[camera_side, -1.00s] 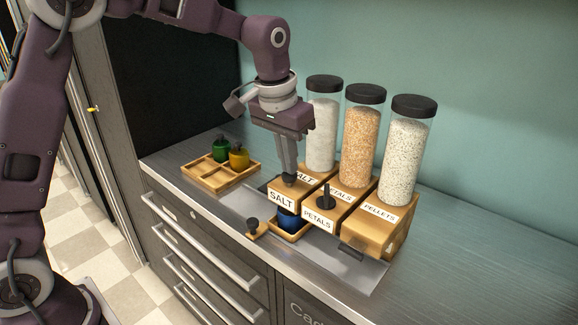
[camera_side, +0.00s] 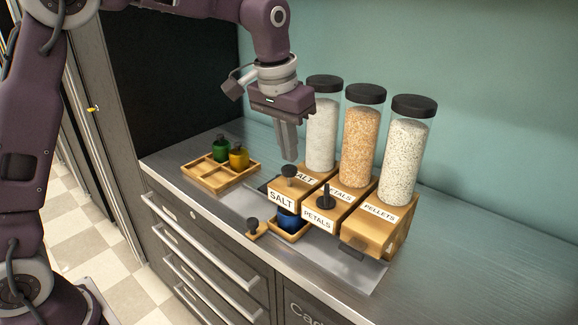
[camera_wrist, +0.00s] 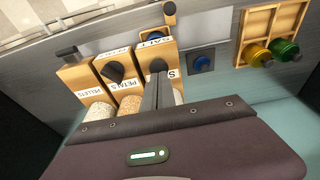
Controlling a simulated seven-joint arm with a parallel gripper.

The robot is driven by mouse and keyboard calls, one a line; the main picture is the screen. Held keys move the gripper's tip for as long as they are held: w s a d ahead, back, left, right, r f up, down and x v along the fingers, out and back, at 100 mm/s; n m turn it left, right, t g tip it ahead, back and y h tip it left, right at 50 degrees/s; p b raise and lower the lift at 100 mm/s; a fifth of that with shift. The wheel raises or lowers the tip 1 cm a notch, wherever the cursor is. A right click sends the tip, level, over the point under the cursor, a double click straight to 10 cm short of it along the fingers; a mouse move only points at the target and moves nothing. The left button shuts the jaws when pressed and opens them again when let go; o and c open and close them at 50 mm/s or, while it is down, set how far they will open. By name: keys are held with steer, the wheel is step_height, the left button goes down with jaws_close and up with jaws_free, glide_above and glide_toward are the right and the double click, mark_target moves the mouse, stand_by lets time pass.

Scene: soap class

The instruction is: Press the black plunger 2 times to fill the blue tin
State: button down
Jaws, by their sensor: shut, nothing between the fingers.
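My gripper (camera_side: 290,156) is shut and empty. It hangs just above the black plunger (camera_side: 289,171) on top of the wooden salt dispenser (camera_side: 283,200), with a small gap below the fingertips. In the wrist view the shut fingers (camera_wrist: 157,80) point at that plunger (camera_wrist: 157,66). The blue tin (camera_side: 287,216) sits in a small wooden tray below the salt dispenser's front, partly hidden by it. Its blue also shows in the wrist view (camera_wrist: 156,33). Its contents cannot be seen.
The petals dispenser (camera_side: 318,219) and pellets dispenser (camera_side: 370,236) stand to the right. A wooden tray (camera_side: 207,185) holds green and yellow jars at left. A black-knobbed wooden piece (camera_side: 254,227) lies in front. The wrist view shows a blue disc (camera_wrist: 202,63) on a dark square.

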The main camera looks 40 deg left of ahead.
steer(key=shift+f, duration=0.1)
steer(key=shift+f, duration=1.35)
steer(key=shift+r, duration=1.45)
step_height(320, 180, up, 4)
steer(key=shift+r, duration=0.5)
